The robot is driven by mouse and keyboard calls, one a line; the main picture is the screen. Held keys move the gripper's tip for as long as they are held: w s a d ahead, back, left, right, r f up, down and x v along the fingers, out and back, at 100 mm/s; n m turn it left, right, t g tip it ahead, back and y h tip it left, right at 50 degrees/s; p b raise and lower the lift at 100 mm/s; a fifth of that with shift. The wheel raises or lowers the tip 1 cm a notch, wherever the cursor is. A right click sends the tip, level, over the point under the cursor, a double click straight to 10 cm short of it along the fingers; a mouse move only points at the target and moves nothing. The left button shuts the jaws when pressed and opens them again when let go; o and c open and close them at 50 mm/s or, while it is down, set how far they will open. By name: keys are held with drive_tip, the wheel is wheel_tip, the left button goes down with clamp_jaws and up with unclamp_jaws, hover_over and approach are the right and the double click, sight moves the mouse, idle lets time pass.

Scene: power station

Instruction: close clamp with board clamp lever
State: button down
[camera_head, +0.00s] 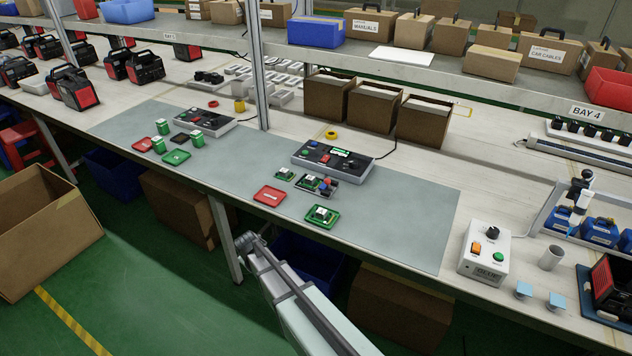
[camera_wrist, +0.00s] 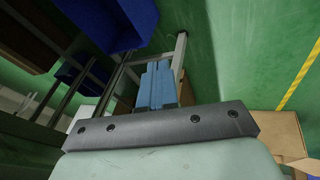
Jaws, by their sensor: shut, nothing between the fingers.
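On the grey mat, a small fixture (camera_head: 317,186) holds a green board and has red and blue parts at its right side. It sits in front of a grey test box (camera_head: 333,161). The clamp and its lever are too small to tell apart, and I cannot tell whether the clamp is open. My gripper (camera_wrist: 156,85) shows in the wrist view as light blue fingers close together, with nothing seen between them. It points down past the bench toward the green floor, apart from the fixture. In the head view my arm is in front of the bench edge; its fingers are not clear there.
A red tray (camera_head: 270,196) and a green tray with a board (camera_head: 322,216) lie near the fixture. A white control box (camera_head: 484,250) stands to the right. Cardboard boxes (camera_head: 411,120) stand behind. Blue bins (camera_wrist: 108,22) sit under the bench. The mat's right part is clear.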

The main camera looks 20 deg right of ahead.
sight(329, 184)
drive_tip(key=w+a+r+n+t+y, duration=0.1)
drive_tip(key=w+a+r+t, duration=0.1)
drive_tip(key=w+a+r, duration=0.65)
drive_tip(key=w+a+r+n+t, duration=0.1)
drive_tip(key=w+a+r+t, duration=0.15)
drive_tip(key=w+r, duration=0.6)
drive_tip(key=s+d+r+m+g+h, duration=0.2)
drive_tip(key=s+d+r+m, duration=0.4)
drive_tip(key=d, duration=0.6)
drive_tip(key=s+d+r+m+g+h, duration=0.3)
drive_tip(key=s+d+r+m+h, duration=0.2)
drive_tip(key=s+d+r, duration=0.3)
drive_tip(key=d+r+m, duration=0.1)
drive_tip(key=d+r, duration=0.1)
drive_tip(key=d, duration=0.2)
drive_tip(key=shift+d+r+h, duration=0.15)
drive_tip(key=shift+d+h, duration=0.15)
drive_tip(key=shift+d, duration=0.1)
drive_tip(key=x, duration=1)
drive_tip(key=shift+s+d+r, duration=0.15)
drive_tip(key=shift+s+d, duration=0.05)
drive_tip(key=shift+d, duration=0.8)
drive_tip(key=shift+s+d+r, duration=0.1)
drive_tip(key=shift+d+r, duration=0.1)
drive_tip(key=shift+d, duration=0.75)
